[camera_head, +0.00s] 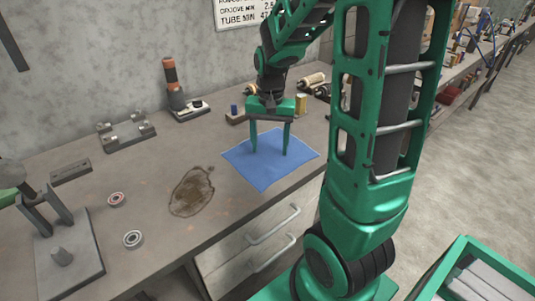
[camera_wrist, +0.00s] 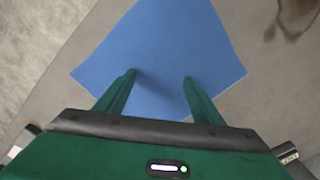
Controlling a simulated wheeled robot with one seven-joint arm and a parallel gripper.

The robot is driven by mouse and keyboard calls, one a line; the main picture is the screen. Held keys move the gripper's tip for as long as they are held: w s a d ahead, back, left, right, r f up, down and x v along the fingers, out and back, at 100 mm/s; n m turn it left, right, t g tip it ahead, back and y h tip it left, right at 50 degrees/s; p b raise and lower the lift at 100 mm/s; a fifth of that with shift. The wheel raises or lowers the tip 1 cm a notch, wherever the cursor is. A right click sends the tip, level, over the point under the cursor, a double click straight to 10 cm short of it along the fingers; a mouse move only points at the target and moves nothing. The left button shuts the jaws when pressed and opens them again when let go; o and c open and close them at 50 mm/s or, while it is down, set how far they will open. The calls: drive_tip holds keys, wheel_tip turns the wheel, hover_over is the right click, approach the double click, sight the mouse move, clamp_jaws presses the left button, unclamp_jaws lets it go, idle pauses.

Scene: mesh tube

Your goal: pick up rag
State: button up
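The rag (camera_head: 265,172) is a flat blue cloth lying on the grey workbench near its front edge. In the wrist view the rag (camera_wrist: 165,45) fills the upper middle, beyond and beneath the fingertips. My gripper (camera_head: 270,153) points down over the rag, its two green fingers spread apart with nothing between them. In the wrist view my gripper (camera_wrist: 160,77) is also open, with a dark shadow by the left finger. I cannot tell whether the fingertips touch the cloth.
A brown stain (camera_head: 192,192) lies left of the rag on the workbench (camera_head: 150,215). Two bearing rings, one here (camera_head: 133,239), lie farther left. A metal fixture (camera_head: 126,131) and an orange-topped tool (camera_head: 172,85) stand at the back. Small items (camera_head: 301,103) stand behind the gripper.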

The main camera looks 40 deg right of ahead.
drive_tip(key=shift+s+a+f, duration=0.1)
drive_tip(key=shift+s+f, duration=0.05)
drive_tip(key=shift+f, duration=0.05)
clamp_jaws()
wheel_tip(320, 180, up, 12)
drive_tip(key=shift+w+r, duration=0.15)
drive_tip(key=shift+w, duration=0.05)
idle(0.4)
drive_tip(key=shift+r, duration=0.1)
wheel_tip(320, 180, up, 9)
idle(0.4)
